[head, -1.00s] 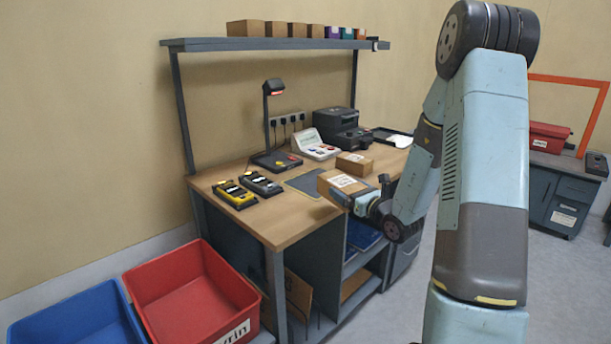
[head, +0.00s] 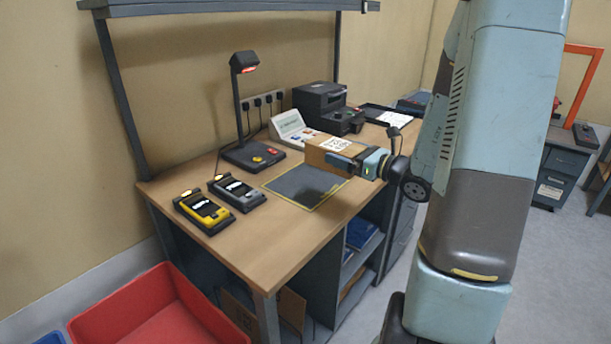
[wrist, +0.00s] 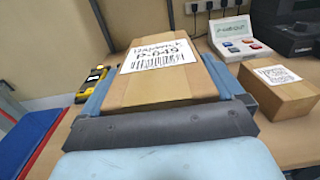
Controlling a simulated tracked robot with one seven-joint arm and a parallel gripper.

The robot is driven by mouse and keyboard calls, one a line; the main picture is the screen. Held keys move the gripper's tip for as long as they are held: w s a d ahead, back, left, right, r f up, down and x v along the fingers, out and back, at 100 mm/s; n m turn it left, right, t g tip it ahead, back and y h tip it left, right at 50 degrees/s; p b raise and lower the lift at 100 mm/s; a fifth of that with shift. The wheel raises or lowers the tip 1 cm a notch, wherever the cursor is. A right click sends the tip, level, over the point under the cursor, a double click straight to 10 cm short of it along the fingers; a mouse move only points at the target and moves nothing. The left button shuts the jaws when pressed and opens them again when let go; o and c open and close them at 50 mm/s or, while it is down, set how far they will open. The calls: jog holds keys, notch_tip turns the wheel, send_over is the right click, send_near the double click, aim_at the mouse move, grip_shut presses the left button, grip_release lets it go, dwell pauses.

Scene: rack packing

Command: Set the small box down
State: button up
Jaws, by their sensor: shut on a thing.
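The small box (head: 318,155) is brown cardboard with a white printed label on top. My gripper (head: 352,164) is shut on it. In the head view they are over the back right part of the dark, yellow-edged mat (head: 297,187) on the workbench (head: 250,250). I cannot tell whether the box's underside touches the mat. In the wrist view the small box (wrist: 165,85) sits between the blue fingers of my gripper (wrist: 168,92), its label reading P-649.
A second cardboard box (wrist: 278,95) stands on the bench to the right in the wrist view. A yellow handset (head: 203,211), a grey handset (head: 237,192) and a lamp stand (head: 252,155) are left of the mat. The front bench top is clear. A red bin (head: 150,310) is below.

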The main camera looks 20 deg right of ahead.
jog(key=w+a+f, duration=0.1)
jog(key=w, duration=0.2)
jog(key=w+a+f, duration=0.1)
jog(key=w+f, duration=0.1)
jog(key=w, duration=0.1)
jog(key=w+a+f, duration=0.1)
jog(key=w, duration=0.2)
jog(key=shift+f, duration=0.15)
jog(key=w+f, duration=0.1)
jog(key=f, duration=0.1)
jog(key=w+f, duration=0.2)
jog(key=shift+a, duration=0.4)
jog(key=shift+w+a+f, duration=0.15)
jog(key=shift+w+f, duration=0.4)
jog(key=shift+f, duration=1.7)
jog(key=shift+f, duration=0.1)
jog(key=o, duration=0.8)
jog(key=shift+o, duration=0.2)
